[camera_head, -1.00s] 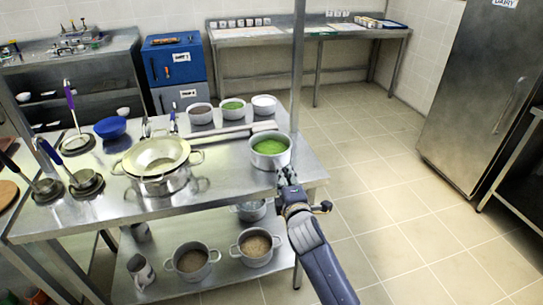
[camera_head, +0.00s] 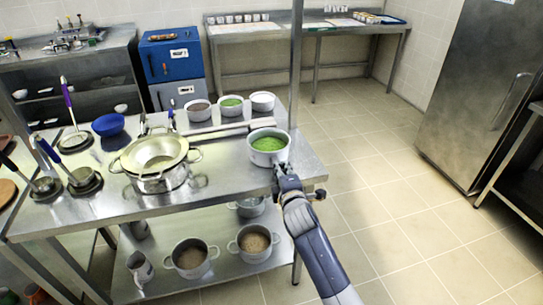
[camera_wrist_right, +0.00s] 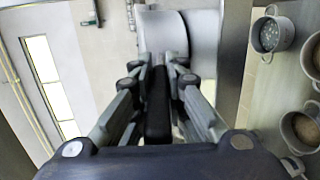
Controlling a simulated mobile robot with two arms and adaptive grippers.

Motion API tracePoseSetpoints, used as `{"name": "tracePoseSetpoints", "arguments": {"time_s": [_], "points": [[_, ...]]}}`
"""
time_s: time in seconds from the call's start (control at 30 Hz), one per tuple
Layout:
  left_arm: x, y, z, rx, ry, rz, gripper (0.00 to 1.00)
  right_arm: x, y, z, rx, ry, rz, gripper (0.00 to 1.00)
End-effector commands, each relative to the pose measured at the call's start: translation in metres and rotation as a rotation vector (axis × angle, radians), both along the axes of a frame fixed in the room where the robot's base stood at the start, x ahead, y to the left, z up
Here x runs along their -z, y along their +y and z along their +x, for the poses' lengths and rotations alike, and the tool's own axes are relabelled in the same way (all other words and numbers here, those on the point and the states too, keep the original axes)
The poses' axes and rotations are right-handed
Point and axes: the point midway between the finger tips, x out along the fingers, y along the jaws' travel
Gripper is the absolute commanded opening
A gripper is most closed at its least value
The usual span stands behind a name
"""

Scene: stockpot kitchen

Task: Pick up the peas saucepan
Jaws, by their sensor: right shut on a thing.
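The peas saucepan (camera_head: 269,157), pale metal with bright green contents, is at the right end of the steel table, level in the head view. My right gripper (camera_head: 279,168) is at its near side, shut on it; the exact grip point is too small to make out. In the right wrist view the smooth grey side of the saucepan (camera_wrist_right: 204,40) is just beyond the closed fingers (camera_wrist_right: 159,62). Whether a gap separates the saucepan from the tabletop is hard to tell. My left gripper is not in view.
A colander on a pot (camera_head: 155,160) stands left of the saucepan. Several small pans, one with green contents (camera_head: 230,107), line the table's back edge. A steel post (camera_head: 297,60) rises just behind the saucepan. Pots (camera_head: 253,243) sit on the lower shelf. The floor to the right is clear.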

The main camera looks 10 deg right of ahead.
Motion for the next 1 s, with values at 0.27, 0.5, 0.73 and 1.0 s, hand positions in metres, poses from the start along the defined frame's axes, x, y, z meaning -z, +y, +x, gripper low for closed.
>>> {"name": "tracePoseSetpoints", "arguments": {"time_s": [0.27, 0.5, 0.73, 1.0], "points": [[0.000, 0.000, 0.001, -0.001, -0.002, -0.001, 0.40, -0.007, 0.000, 0.001, 0.000, -0.005, 0.000, 0.00], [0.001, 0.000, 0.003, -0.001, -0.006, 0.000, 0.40, -0.031, 0.000, 0.001, -0.001, -0.009, -0.001, 0.00], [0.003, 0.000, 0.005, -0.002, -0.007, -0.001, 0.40, -0.039, -0.021, -0.020, 0.000, -0.005, -0.005, 0.00], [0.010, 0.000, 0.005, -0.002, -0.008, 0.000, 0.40, -0.044, -0.068, -0.066, -0.001, -0.004, -0.007, 0.00]]}}
